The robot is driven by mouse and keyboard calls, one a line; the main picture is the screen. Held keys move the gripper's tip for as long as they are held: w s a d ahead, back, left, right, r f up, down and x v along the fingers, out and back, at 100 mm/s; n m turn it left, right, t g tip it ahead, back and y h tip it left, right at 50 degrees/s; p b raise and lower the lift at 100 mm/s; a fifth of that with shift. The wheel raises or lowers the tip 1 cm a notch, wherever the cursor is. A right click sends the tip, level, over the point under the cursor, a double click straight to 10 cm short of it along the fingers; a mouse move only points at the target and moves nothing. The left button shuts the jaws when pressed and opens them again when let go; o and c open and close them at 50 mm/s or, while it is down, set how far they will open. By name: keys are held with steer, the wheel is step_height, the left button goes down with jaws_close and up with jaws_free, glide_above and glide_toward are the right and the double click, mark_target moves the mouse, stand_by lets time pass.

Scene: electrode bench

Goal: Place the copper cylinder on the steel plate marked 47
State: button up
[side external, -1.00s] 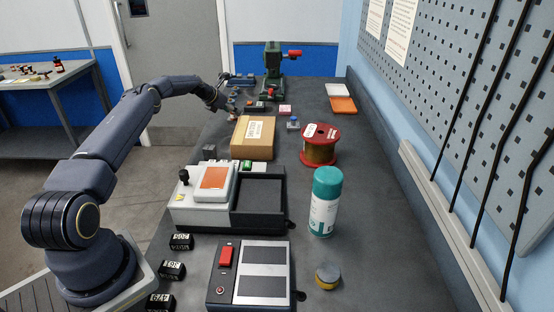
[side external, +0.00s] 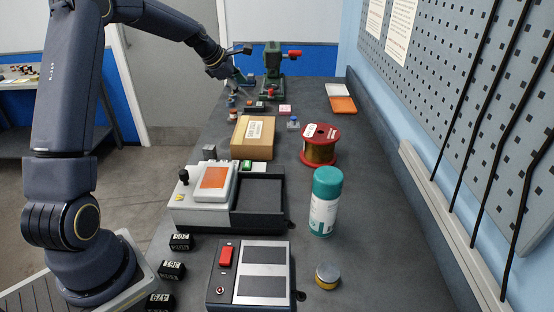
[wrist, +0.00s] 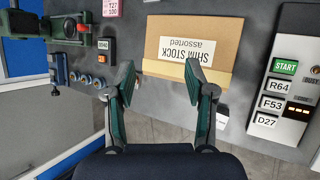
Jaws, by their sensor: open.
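My gripper (wrist: 160,82) is open and empty in the wrist view, its two dark green-padded fingers spread wide. I cannot make out a steel plate marked 47 in either view.
A cardboard box labelled SHIM STOCK (wrist: 195,45) lies beyond the fingers. A grey device (side external: 205,205) with an orange pad and black tray, a spray can (side external: 324,205), a wire spool (side external: 320,146) and a green press (side external: 273,70) stand on the bench. The bench's right strip has free room.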

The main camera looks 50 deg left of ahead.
steer(key=s+d+r+m+g, duration=0.1)
steer(key=s+d+r+m, duration=0.3)
steer(key=s+d+m, duration=0.4)
steer(key=s+d+r+m, duration=0.4)
steer(key=d+m, duration=0.1)
steer(key=d, duration=0.5)
steer(key=s+d+f+m, duration=0.1)
steer(key=s+d+m, duration=0.1)
steer(key=s+m, duration=0.2)
steer(key=s+d+m, duration=0.3)
steer(key=s+m, duration=0.2)
steer(key=s, duration=0.5)
steer(key=s+d+f+m+g, duration=0.1)
steer(key=s+d+m, duration=0.2)
steer(key=s+m, duration=0.2)
steer(key=shift+s+f, duration=0.35)
steer(key=shift+s, duration=0.6)
